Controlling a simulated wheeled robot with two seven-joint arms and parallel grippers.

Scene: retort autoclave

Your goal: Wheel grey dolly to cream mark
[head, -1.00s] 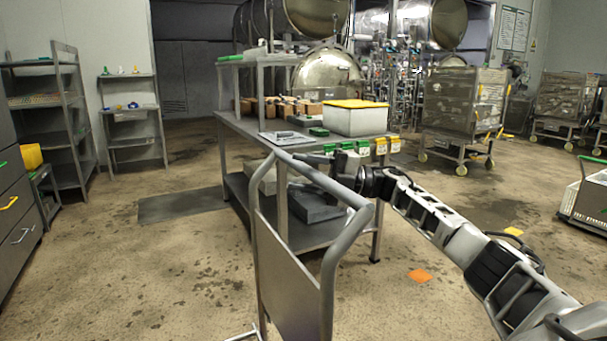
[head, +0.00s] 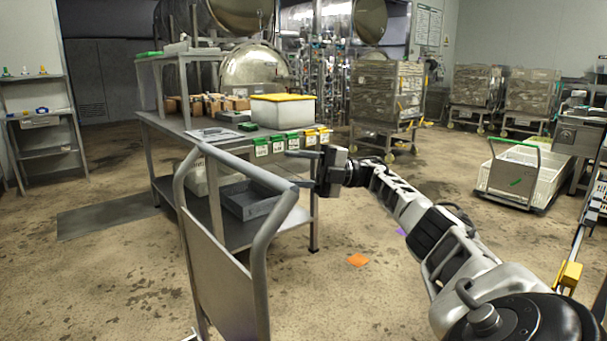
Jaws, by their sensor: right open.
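The grey dolly stands close in front of me, left of centre. Its tubular handle (head: 265,236) and upright grey panel (head: 221,290) show; its deck is mostly cut off by the bottom edge. My right gripper (head: 294,169) is open, with its fingers pointing left near the handle's upper right corner. The lower finger overlaps that corner in the picture; I cannot tell whether it touches. No cream mark can be made out on the floor. My left gripper is not in view.
A steel workbench (head: 163,125) with a yellow-lidded white box (head: 283,112) stands just beyond the dolly. An orange mark (head: 357,260) and a purple mark (head: 388,227) lie on open floor. Another dolly (head: 514,176) with a white basket stands at the right.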

